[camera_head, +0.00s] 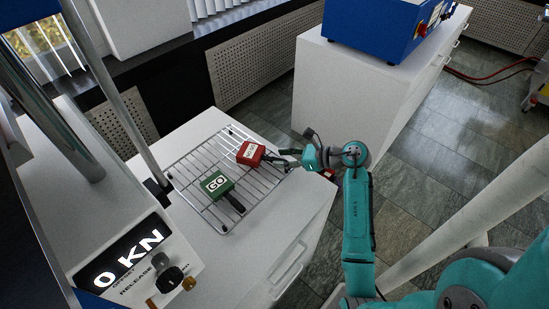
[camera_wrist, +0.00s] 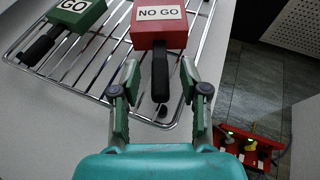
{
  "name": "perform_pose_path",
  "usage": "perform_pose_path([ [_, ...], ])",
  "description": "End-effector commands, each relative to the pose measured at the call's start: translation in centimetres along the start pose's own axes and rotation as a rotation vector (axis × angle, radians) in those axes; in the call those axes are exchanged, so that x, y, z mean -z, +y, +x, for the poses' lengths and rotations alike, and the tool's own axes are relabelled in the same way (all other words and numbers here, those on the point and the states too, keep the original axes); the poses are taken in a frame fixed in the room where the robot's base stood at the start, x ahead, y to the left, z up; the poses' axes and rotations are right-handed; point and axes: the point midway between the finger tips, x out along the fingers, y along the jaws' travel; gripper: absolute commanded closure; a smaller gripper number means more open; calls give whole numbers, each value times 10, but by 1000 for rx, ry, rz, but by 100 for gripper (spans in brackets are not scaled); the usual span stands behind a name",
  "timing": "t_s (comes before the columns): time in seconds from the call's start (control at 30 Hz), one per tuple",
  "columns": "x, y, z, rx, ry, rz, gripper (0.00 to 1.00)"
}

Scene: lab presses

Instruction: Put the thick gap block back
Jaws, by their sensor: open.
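A red block labelled NO GO (camera_head: 250,154) lies on a wire rack on the white cabinet, its black handle pointing towards my gripper. It also shows at the top of the wrist view (camera_wrist: 158,27). A green block labelled GO (camera_head: 216,184) lies beside it on the rack, and in the wrist view (camera_wrist: 78,12) it looks a little smaller. My gripper (camera_wrist: 161,78) is open, with its fingers on either side of the red block's black handle (camera_wrist: 160,78). A gap shows between each finger and the handle.
The wire rack (camera_head: 189,172) sits near the cabinet's edge. A press with a 0 KN display (camera_head: 130,260) stands at the left. A red holder with several coloured items (camera_wrist: 252,150) shows lower right in the wrist view. A blue machine (camera_head: 375,28) stands on another cabinet.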

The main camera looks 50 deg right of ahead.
Motion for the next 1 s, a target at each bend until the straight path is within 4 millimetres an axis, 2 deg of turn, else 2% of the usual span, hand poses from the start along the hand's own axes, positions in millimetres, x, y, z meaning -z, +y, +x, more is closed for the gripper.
perform_pose_path([
  [0.03,0,-1,-12,4,0,0,55],
  [0.2,0,-1,-45,5,-1,1,55],
  [0.4,0,0,-72,2,0,0,55],
  [0.6,0,0,-81,0,0,0,55],
  [0.73,-1,5,-78,-7,-11,7,55],
  [0.87,-11,36,-58,-45,-97,63,55],
  [1.0,-34,99,-32,-130,-277,215,55],
])
